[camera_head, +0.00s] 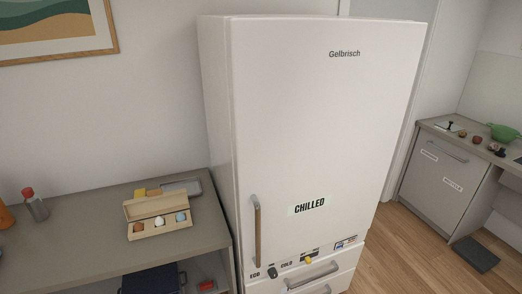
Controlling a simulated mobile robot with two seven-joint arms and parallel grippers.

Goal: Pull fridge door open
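A tall white fridge (310,130) stands in the middle of the head view. Its large upper door carries the name "Gelbrisch" at the top and a "CHILLED" label (309,206) lower down. The door looks shut. A vertical door handle (257,231) with a brown grip sits at the door's lower left edge. Below the door are a control strip (300,260) with "ECO" and "COLD" markings and a drawer with a grey handle (314,276). Neither of my grippers shows in this view.
A grey counter (90,232) stands left of the fridge, with an egg box (158,214), a grey tray (181,187) and a red-capped bottle (35,204). A dark pot (152,280) sits below. Wooden floor (400,250) is clear right of the fridge; a dark mat (475,254) lies farther right.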

